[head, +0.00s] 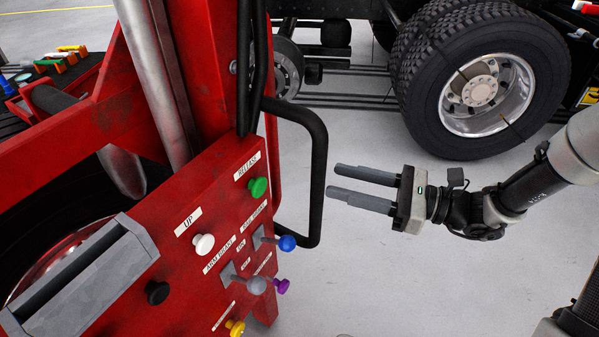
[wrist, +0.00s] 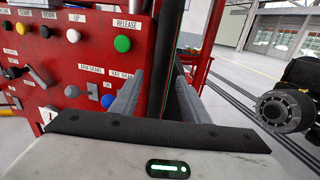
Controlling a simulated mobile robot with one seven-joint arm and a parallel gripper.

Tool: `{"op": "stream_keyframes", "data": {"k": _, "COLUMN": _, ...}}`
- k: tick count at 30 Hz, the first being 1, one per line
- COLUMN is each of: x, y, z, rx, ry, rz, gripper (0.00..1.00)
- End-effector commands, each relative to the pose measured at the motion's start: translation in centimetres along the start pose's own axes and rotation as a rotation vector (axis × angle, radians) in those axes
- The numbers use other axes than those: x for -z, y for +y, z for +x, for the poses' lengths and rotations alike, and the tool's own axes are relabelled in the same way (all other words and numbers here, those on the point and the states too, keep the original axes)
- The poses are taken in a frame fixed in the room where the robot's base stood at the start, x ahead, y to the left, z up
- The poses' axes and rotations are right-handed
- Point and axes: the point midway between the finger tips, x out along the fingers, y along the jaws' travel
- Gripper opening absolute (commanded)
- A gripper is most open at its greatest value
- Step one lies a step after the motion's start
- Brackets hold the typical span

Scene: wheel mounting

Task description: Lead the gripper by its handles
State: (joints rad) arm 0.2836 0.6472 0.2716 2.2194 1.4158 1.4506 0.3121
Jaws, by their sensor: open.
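A red machine (head: 130,285) with a labelled control panel fills the left of the head view. A black loop handle (head: 318,175) stands out from the panel's right side. My gripper (head: 345,182) is open and empty just right of the handle, its two grey fingers pointing left toward the bar and looking close to it. Contact cannot be told. In the wrist view, my gripper's fingers (wrist: 158,95) are spread, with a dark upright bar, likely the handle (wrist: 168,55), showing between them. The lower part of the bar is hidden behind my gripper.
The panel carries a green knob (head: 258,187), a white knob (head: 204,244), a blue knob (head: 287,243) and several others near the handle. A large truck wheel (head: 480,90) stands behind. The grey floor (head: 390,290) below my gripper is clear.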

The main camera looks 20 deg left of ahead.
Motion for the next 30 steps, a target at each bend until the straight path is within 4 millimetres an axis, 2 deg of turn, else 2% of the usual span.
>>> {"op": "stream_keyframes", "data": {"k": 1, "x": 0.1, "y": 0.2, "z": 1.3, "rx": -0.005, "ry": 0.000, "rz": 0.000, "gripper": 0.42}}
{"op": "stream_keyframes", "data": {"k": 6, "x": 0.1, "y": 0.2, "z": 4.9, "rx": -0.006, "ry": 0.000, "rz": -0.001, "gripper": 0.42}}
{"op": "stream_keyframes", "data": {"k": 12, "x": 0.1, "y": 0.1, "z": 8.2, "rx": -0.004, "ry": 0.002, "rz": -0.001, "gripper": 0.42}}
{"op": "stream_keyframes", "data": {"k": 18, "x": 0.1, "y": 0.1, "z": 9.6, "rx": -0.002, "ry": 0.001, "rz": -0.001, "gripper": 0.42}}
{"op": "stream_keyframes", "data": {"k": 26, "x": 0.0, "y": 0.0, "z": 9.7, "rx": -0.001, "ry": 0.002, "rz": -0.001, "gripper": 0.42}}
{"op": "stream_keyframes", "data": {"k": 27, "x": 0.0, "y": 0.0, "z": 9.7, "rx": -0.001, "ry": 0.002, "rz": -0.001, "gripper": 0.40}}
{"op": "stream_keyframes", "data": {"k": 30, "x": 0.0, "y": 0.0, "z": 9.7, "rx": -0.001, "ry": 0.002, "rz": -0.001, "gripper": 0.23}}
